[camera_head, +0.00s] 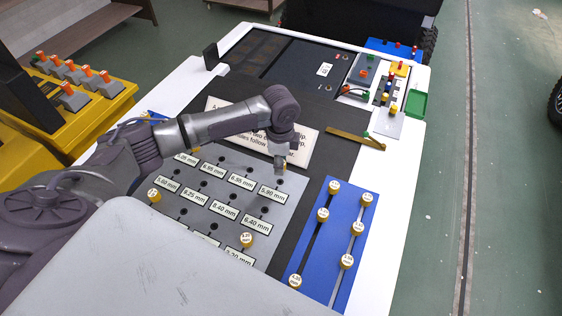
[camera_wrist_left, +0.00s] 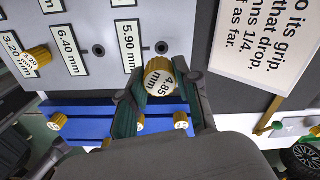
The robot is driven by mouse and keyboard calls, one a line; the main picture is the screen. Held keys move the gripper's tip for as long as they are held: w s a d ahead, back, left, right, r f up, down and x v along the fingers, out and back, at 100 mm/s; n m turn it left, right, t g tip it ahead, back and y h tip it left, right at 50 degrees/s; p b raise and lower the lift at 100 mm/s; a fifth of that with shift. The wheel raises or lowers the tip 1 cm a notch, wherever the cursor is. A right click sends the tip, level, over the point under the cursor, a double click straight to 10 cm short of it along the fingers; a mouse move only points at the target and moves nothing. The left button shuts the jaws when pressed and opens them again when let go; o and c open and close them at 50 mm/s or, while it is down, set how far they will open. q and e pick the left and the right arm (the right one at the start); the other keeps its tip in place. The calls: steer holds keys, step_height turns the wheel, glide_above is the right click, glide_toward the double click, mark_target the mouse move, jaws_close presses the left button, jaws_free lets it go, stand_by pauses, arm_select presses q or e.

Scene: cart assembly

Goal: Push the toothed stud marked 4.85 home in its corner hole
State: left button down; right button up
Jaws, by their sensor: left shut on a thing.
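The toothed stud marked 4.85 (camera_wrist_left: 160,82) has a gold knurled rim and a white top. My left gripper (camera_head: 280,160) has its dark green fingers around it in the left wrist view (camera_wrist_left: 162,98). In the head view, the gripper points down over the upper right corner of the grey hole plate (camera_head: 228,222), above the 5.90 mm label (camera_head: 272,193). A dark open hole (camera_wrist_left: 161,47) shows just beyond the stud in the wrist view. The stud's lower end is hidden, so I cannot tell whether it sits in a hole. My right gripper is not in view.
A blue board (camera_head: 334,210) with several gold studs along dark slots lies right of the plate. Gold studs stand on the plate, one at its front (camera_head: 247,240). A white sign (camera_head: 262,128) lies behind, and a brass strip (camera_head: 352,138) lies right of it.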

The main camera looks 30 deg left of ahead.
arm_select(q)
steer(key=shift+w+a+p, duration=0.15)
steer(key=shift+p, duration=0.45)
steer(key=shift+f+b, duration=0.55)
steer(key=shift+f, duration=0.35)
steer(key=shift+f+b, duration=0.4)
steer(key=shift+f, duration=1.1)
steer(key=shift+r, duration=0.1)
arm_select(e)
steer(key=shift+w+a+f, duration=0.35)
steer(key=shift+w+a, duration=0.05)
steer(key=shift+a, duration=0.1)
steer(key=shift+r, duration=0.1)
arm_select(q)
steer(key=shift+p, duration=0.3)
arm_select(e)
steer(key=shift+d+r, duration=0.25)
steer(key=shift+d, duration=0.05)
